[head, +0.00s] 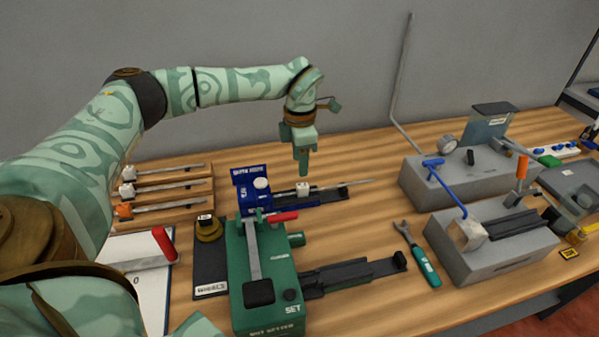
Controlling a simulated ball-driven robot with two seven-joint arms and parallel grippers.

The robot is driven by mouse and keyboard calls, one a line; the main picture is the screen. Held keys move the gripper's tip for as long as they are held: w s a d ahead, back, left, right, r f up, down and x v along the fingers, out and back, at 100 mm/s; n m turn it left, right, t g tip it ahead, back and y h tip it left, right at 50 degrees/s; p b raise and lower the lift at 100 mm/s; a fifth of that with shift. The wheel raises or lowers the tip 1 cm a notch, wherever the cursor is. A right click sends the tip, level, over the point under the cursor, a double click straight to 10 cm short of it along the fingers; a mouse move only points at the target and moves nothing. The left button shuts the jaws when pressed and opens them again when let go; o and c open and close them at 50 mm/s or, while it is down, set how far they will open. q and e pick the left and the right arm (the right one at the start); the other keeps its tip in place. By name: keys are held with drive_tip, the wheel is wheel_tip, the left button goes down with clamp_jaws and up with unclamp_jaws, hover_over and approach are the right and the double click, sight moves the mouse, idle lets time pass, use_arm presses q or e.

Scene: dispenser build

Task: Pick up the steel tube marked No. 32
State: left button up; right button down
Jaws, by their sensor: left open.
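Three thin steel tubes (170,185) lie side by side on a wooden rack (208,195) at the left, with white or orange blocks at their left ends. Another thin steel rod (340,184) with a white block (303,188) lies at the blue device (250,192) and points right. I cannot read a No. 32 mark on any of them. My left gripper (303,172) points down just above the white block of that rod. It is open, though its fingers overlap in this view, and I see nothing held. My right gripper is not in view.
A green press (262,290) with a red-handled lever stands in front of the blue device. A green-handled wrench (425,268) lies right of it. Grey fixtures (490,265) fill the right side. A red-handled tool (163,245) lies at left. Bare wood shows mid-table.

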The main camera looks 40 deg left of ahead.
use_arm(q)
wheel_tip(320, 180, up, 8)
drive_tip(key=p, duration=0.1)
drive_tip(key=shift+r, duration=0.25)
idle(0.4)
